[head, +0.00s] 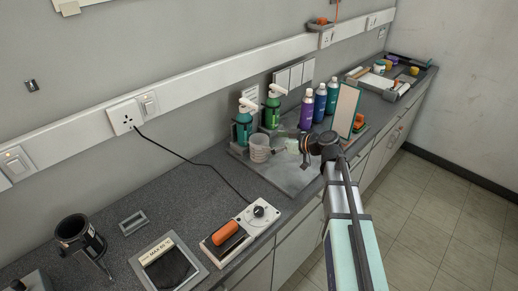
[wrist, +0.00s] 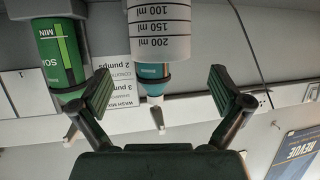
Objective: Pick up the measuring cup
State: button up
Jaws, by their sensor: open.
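The measuring cup (head: 259,148) is a clear, pale cup standing on the grey tray in front of the soap bottles. In the wrist view, which looks upside down, the cup (wrist: 160,22) shows its ml marks at the top edge, partly cut off. My gripper (head: 305,147) is to the right of the cup in the head view, apart from it. In the wrist view its two fingers (wrist: 165,92) are spread wide and empty. The cup lies beyond the fingertips, roughly in line with the gap between them.
Two green pump bottles (head: 244,122) (head: 271,107) stand close behind the cup. Purple and blue spray bottles (head: 307,108) and a framed mirror (head: 346,109) stand to the right. A cable (head: 195,163) crosses the counter. A device with an orange handle (head: 228,236) sits in front.

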aim_at(259, 141)
jog(key=shift+p+x, duration=1.15)
jog(key=shift+x, duration=2.1)
jog(key=shift+f, duration=0.15)
jog(key=c, duration=1.2)
jog(key=shift+c, duration=0.2)
jog(key=shift+s+d, duration=0.1)
